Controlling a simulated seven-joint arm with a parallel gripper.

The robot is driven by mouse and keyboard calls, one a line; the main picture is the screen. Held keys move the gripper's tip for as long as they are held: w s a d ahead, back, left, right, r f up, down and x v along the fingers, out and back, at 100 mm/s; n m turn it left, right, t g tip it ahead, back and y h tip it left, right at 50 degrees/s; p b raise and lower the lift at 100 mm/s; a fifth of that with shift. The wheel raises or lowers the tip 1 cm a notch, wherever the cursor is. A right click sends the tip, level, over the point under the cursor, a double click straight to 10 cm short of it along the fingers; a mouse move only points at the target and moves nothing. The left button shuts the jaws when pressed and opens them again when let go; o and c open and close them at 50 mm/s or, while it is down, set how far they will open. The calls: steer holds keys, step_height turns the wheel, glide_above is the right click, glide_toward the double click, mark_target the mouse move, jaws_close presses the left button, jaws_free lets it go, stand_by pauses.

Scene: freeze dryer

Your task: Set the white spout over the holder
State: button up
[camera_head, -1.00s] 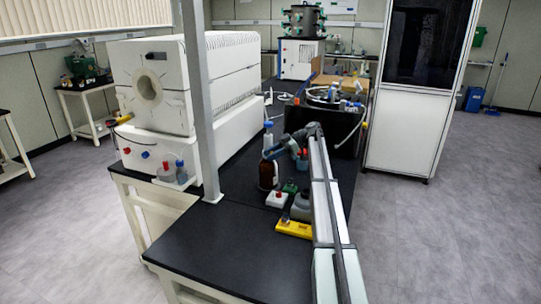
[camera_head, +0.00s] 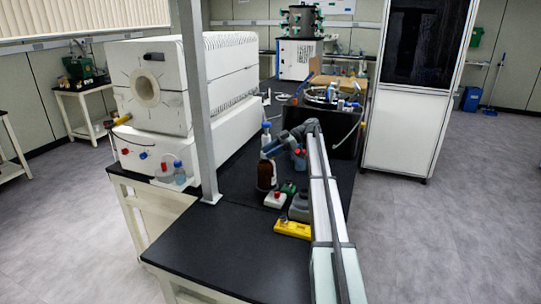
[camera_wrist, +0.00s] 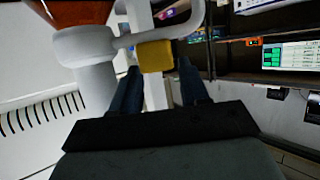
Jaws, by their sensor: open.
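A brown bottle (camera_head: 266,175) stands on the black bench in the head view. In the wrist view, the bottle (camera_wrist: 75,10) is at the top left with a white collar (camera_wrist: 85,45). A white spout tube (camera_wrist: 170,33) runs sideways from the collar, with a yellow block (camera_wrist: 155,56) beside it. My gripper (camera_wrist: 160,72) is open, with its two dark fingers pointing toward the tube and the yellow block between their tips. I cannot tell whether they touch. In the head view, my gripper (camera_head: 270,149) is at the bottle's top. I cannot pick out the holder with certainty.
A grey bottle (camera_head: 299,208), a yellow block (camera_head: 292,229), a white red-topped item (camera_head: 275,200) and a green item (camera_head: 288,188) crowd the bench below my arm. A white furnace (camera_head: 150,90) and a grey post (camera_head: 200,120) stand left. The front bench surface (camera_head: 225,250) is clear.

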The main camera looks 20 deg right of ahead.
step_height(320, 180, up, 8)
steer(key=shift+r, duration=0.15)
stand_by(0.3)
